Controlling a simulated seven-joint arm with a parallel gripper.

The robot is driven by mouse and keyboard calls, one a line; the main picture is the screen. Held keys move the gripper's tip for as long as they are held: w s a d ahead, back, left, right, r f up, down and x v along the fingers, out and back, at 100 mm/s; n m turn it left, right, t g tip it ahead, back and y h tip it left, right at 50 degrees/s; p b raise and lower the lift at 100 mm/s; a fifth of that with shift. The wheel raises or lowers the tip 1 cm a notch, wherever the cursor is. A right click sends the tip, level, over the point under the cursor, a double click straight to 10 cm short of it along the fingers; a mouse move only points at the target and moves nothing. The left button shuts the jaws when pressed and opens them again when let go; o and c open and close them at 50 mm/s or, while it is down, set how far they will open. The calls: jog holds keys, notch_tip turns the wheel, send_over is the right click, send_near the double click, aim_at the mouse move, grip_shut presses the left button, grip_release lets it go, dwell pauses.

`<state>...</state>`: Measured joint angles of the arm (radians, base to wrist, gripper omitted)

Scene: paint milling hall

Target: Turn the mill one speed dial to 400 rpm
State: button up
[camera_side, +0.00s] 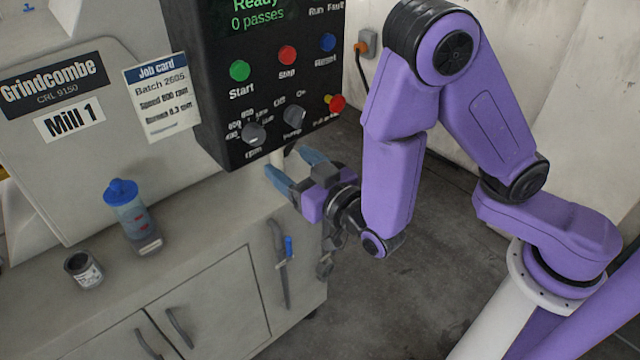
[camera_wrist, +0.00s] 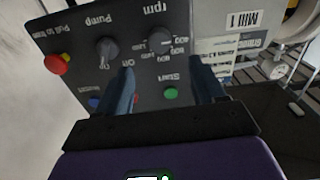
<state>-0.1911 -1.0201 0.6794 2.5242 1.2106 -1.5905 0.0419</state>
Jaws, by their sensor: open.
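The mill one speed dial (camera_side: 252,134) is a grey knob marked rpm, low on the black control panel (camera_side: 215,110). Its printed numbers are small and blurred, and I cannot tell which one it points to. In the wrist view, upside down, the dial (camera_wrist: 160,40) shows a pale line across it. My gripper (camera_side: 291,167) is open and empty, below and to the right of the dial in the side view. In the wrist view my gripper's fingers (camera_wrist: 161,67) stand apart, with the dial beyond their tips. I see no contact with the dial.
The pump dial (camera_side: 293,115) and red stop knob (camera_side: 337,103) sit right of the speed dial. Green Start (camera_side: 240,70), red Stop (camera_side: 287,55) and blue (camera_side: 328,42) buttons are above. A blue-capped bottle (camera_side: 128,214) and small tin (camera_side: 83,269) stand on the cabinet.

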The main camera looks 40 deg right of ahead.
jog(key=s, duration=0.7)
jog(key=shift+w, duration=0.1)
dwell(0.4)
jog(key=s+a+f+n+g+y, duration=0.2)
jog(key=a+f+g+y, duration=0.25)
jog(key=g, duration=0.35)
jog(key=s+d+n+g+y, duration=0.1)
jog(key=s+n+g+y, duration=0.1)
jog(key=s+n+g, duration=0.35)
jog(key=s+d+r+n+g+h, duration=0.2)
jog(key=s+d, duration=0.3)
jog(key=d, duration=0.5)
jog(key=s+d+r+n+g+h, duration=0.2)
jog(key=s+d+r+n+h, duration=0.1)
jog(key=d, duration=0.7)
jog(key=shift+s+d+r+h, duration=0.35)
jog(key=shift+s+h, duration=0.2)
jog(key=shift+s, duration=0.35)
jog(key=shift+c, duration=0.3)
